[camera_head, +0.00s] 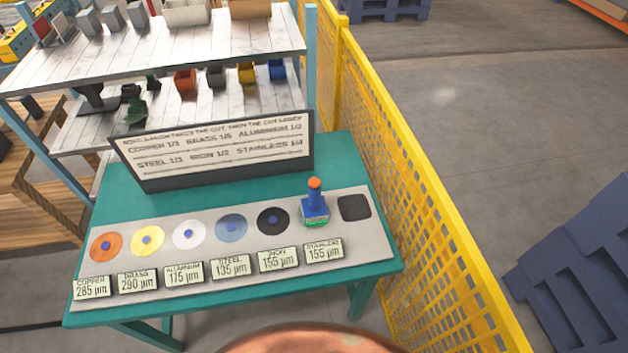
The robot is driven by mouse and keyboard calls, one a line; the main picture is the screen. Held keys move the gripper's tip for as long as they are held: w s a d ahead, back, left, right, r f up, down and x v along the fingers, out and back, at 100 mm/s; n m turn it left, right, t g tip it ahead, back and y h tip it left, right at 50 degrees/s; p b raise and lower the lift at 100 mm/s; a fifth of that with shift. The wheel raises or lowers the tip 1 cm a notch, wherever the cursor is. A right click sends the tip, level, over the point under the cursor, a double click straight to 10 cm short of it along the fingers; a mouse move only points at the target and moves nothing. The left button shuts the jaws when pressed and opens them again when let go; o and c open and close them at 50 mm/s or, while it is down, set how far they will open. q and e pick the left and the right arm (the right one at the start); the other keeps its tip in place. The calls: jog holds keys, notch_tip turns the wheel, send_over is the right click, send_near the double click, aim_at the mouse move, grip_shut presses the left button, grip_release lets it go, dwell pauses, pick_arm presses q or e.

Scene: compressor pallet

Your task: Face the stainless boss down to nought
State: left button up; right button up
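A grey plate (206,264) on a green table (235,300) bears a row of round bosses. A blue tool with an orange knob (315,205) stands upright at the sixth place, above the stainless label (323,250), which reads 155 µm. The stainless boss cannot be made out; the tool appears to cover it. Other labels read copper 285, brass 290, aluminium 175, steel 135 and iron 155 µm. A board (215,150) lists fractions, with stainless seemingly 1/4; its top line is hard to read. Neither gripper is in view.
Orange (106,250), yellow (148,243), white (177,240), blue-grey (222,228) and black (264,224) discs lie left of the tool. A dark square pad (354,208) lies right of it. A yellow mesh fence (400,190) borders the table's right side. Shelves (200,50) with bins stand behind.

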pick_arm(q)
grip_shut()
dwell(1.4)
